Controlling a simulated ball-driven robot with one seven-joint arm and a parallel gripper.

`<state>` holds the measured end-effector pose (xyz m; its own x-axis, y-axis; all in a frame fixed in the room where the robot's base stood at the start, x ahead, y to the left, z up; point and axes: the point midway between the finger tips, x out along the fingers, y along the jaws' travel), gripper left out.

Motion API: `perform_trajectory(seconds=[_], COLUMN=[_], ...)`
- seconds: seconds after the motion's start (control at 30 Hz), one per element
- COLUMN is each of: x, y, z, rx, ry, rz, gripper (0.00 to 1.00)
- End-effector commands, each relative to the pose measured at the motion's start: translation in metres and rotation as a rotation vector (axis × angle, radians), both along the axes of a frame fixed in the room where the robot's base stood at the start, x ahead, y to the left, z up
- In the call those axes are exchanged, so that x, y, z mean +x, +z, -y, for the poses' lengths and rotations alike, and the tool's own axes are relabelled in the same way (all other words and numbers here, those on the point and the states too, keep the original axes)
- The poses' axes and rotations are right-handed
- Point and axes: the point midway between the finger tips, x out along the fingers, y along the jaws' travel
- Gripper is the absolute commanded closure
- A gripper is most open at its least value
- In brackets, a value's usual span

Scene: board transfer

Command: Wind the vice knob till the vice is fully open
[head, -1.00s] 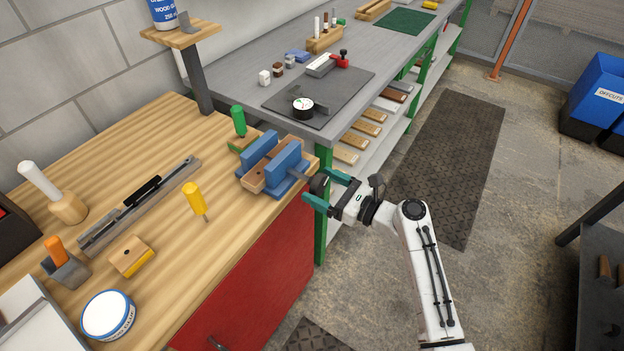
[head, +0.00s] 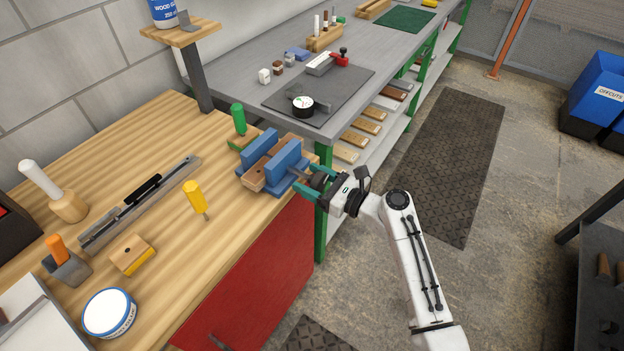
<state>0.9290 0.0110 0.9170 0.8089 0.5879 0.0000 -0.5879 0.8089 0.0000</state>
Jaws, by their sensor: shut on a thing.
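The blue vice (head: 283,163) sits at the right corner of the wooden bench, with a brown wooden piece between and below its two jaws. A gap shows between the jaws. The vice's dark round knob (head: 320,182) sticks out past the bench edge on the right, on a short spindle. My gripper (head: 314,181) reaches in from the right with its green fingers on either side of the knob, shut on it. The fingers and wrist partly cover the knob.
A green-handled tool (head: 238,119) stands just behind the vice, and a yellow-handled screwdriver (head: 194,198) is to its left. The grey table (head: 232,84) with a dial gauge (head: 303,106) lies behind. Open floor lies right of my arm.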

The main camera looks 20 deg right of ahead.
Motion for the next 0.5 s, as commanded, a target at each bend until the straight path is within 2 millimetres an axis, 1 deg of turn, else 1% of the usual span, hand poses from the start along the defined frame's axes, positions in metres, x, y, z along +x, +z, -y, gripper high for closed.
perform_trajectory(seconds=[0.03,0.13,0.17,0.5], x=[-0.0002,-0.0002,-0.0002,-0.0002], y=[-0.0001,-0.0002,-0.0002,-0.0015], z=[0.0001,0.0001,0.0001,0.0003], rx=[0.000,0.000,0.000,-0.048], ry=[0.000,0.000,0.000,0.000], rz=[0.000,0.000,0.000,0.034], gripper=[0.53,0.63,0.65,0.65])
